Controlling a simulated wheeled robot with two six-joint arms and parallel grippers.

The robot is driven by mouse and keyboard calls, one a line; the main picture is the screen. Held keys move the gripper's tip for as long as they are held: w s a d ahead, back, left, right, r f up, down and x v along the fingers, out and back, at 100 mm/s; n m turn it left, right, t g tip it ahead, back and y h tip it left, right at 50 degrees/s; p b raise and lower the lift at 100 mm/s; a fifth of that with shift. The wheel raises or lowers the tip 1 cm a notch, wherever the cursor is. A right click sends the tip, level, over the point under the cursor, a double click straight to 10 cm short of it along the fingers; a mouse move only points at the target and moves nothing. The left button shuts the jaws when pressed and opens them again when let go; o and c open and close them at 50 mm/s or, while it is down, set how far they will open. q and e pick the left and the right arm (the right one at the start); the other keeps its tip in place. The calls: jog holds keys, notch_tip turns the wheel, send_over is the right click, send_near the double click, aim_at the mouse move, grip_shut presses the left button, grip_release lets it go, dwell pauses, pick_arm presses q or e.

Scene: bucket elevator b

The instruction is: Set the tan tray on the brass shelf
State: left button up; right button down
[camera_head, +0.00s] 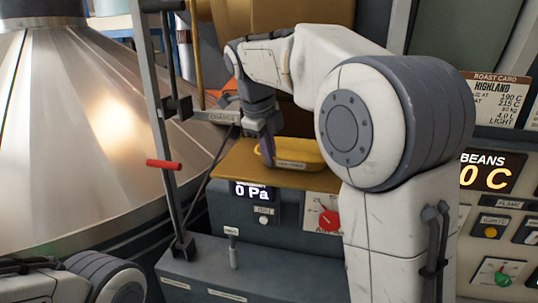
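A yellow-tan tray (302,154) with a small label on its front sits at the brass shelf (232,174), in the middle of the view. It looks level. I cannot tell whether its underside touches the shelf. My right gripper (268,153) points down at the left part of the tray, with a dark finger overlapping its near wall. The other finger is hidden, so I cannot tell whether it grips the wall. Part of the tray's right end is close to my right arm. My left gripper is out of view; only part of that arm shows at bottom left.
A large metal cone (75,130) fills the left. A dark upright frame with a red handle (164,164) stands left of the shelf. Control panels stand at right.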

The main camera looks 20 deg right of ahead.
jog(key=c, duration=1.1)
grip_release()
jog(key=shift+f, duration=0.1)
jog(key=shift+a+r, duration=0.15)
jog(key=shift+r, duration=0.3)
jog(key=v, duration=1.1)
jog(key=shift+a+r, duration=0.1)
jog(key=shift+r, duration=0.05)
